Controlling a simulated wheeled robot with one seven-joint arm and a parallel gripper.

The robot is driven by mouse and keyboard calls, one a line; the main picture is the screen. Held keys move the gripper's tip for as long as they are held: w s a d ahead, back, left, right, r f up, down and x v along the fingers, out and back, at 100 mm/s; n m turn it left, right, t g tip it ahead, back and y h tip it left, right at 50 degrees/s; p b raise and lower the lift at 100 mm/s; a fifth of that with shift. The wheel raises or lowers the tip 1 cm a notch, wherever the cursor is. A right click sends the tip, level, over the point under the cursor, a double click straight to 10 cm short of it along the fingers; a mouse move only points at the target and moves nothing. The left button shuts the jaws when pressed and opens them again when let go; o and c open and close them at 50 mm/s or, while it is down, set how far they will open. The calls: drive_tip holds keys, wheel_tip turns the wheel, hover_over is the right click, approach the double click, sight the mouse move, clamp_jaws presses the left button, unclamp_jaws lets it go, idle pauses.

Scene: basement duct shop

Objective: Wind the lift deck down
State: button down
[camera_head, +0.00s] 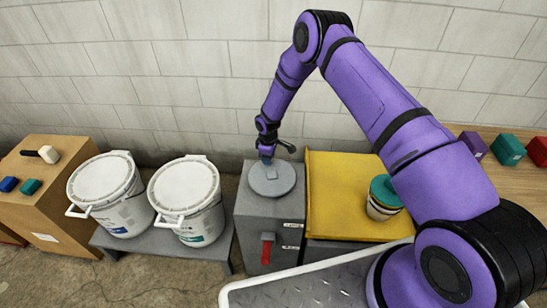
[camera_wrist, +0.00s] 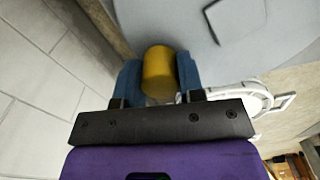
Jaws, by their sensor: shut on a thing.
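A grey cabinet (camera_head: 253,222) stands in the middle of the head view with a round grey wheel (camera_head: 272,187) on top. The wheel also shows in the wrist view (camera_wrist: 285,40), with a square hub (camera_wrist: 235,18). My gripper (camera_head: 265,159) is at the wheel's far edge. In the wrist view its blue fingers (camera_wrist: 158,75) are shut on a yellow knob (camera_wrist: 158,70), which stands near the wheel's rim. The knob is hidden in the head view. A yellow deck (camera_head: 335,190), seemingly the lift deck, lies right of the cabinet.
A striped cup with a teal lid (camera_head: 384,198) stands on the yellow deck, partly behind my arm. A red lever (camera_head: 267,248) is on the cabinet's front. Two white buckets (camera_head: 188,198) stand on a low bench at left. A block wall (camera_head: 200,70) is close behind.

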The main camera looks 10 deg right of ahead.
sight(253, 174)
drive_tip(key=a+n, duration=0.1)
drive_tip(key=n, duration=0.1)
drive_tip(key=a+n, duration=0.1)
drive_tip(key=shift+s+a+n, duration=0.1)
drive_tip(key=shift+a+n, duration=0.15)
drive_tip(key=shift+n, duration=0.15)
drive_tip(key=a+n, duration=0.1)
drive_tip(key=s+a+n, duration=0.1)
drive_tip(key=n, duration=0.1)
drive_tip(key=shift+a+n, duration=0.1)
drive_tip(key=shift+n, duration=0.2)
drive_tip(key=s+a+n, duration=0.1)
drive_tip(key=n, duration=0.2)
drive_tip(key=shift+s+a+n, duration=0.3)
drive_tip(key=shift+s+a, duration=0.05)
drive_tip(key=shift+s+a+n, duration=0.3)
drive_tip(key=shift+s+n, duration=0.25)
drive_tip(key=shift+n, duration=0.4)
drive_tip(key=shift+s+a+n, duration=0.25)
drive_tip(key=shift+s+n, duration=0.3)
drive_tip(key=shift+n, duration=0.4)
drive_tip(key=shift+s, duration=0.1)
drive_tip(key=c, duration=0.7)
unclamp_jaws()
drive_tip(key=shift+c, duration=0.2)
drive_tip(key=shift+r, duration=0.1)
wheel_tip(253, 174, up, 11)
drive_tip(key=shift+f, duration=0.2)
